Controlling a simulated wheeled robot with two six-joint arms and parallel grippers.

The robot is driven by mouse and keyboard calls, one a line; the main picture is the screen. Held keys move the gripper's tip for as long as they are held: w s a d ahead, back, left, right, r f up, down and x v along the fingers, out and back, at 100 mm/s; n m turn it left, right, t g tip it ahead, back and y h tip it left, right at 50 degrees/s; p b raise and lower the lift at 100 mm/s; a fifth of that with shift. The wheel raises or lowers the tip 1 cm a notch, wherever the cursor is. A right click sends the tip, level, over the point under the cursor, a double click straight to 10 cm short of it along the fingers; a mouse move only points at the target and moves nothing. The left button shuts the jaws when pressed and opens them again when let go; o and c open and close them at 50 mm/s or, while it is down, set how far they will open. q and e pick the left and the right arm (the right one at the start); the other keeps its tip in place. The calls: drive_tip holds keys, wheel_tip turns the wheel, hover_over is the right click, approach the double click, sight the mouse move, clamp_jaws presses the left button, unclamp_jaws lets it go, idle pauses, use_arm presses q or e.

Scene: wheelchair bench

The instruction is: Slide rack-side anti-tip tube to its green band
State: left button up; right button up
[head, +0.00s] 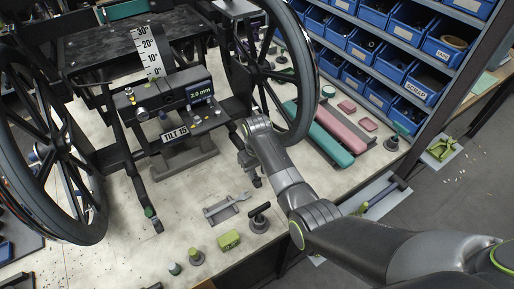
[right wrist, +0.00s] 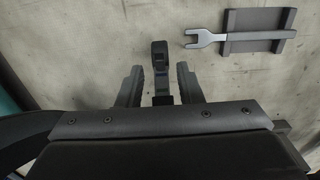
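The rack-side anti-tip tube is mostly hidden behind my right gripper (head: 247,160); its dark lower end (head: 257,182) shows just below the gripper in the head view. In the right wrist view a dark tube end (right wrist: 160,72) stands between the two fingers of the gripper (right wrist: 159,86), with a gap on each side. The gripper is open around it. I cannot see a green band on this tube. The other anti-tip tube (head: 134,172) reaches down on the left, with a green mark near its foot. My left gripper is not in view.
A wrench on a grey holder (head: 226,206), a black-handled knob (head: 259,219) and a green block (head: 229,240) stand in front. The large right wheel (head: 309,75) is close to my right arm. Teal and pink pads (head: 318,135) lie right, before the rack of blue bins.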

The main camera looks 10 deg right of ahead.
wheel_tip(320, 180, up, 10)
drive_tip(key=b, duration=0.1)
wheel_tip(320, 180, up, 5)
drive_tip(key=p, duration=0.4)
hover_over(257, 177)
drive_tip(key=shift+w+r, duration=0.1)
drive_tip(key=shift+r, duration=0.1)
drive_tip(key=shift+f, duration=0.1)
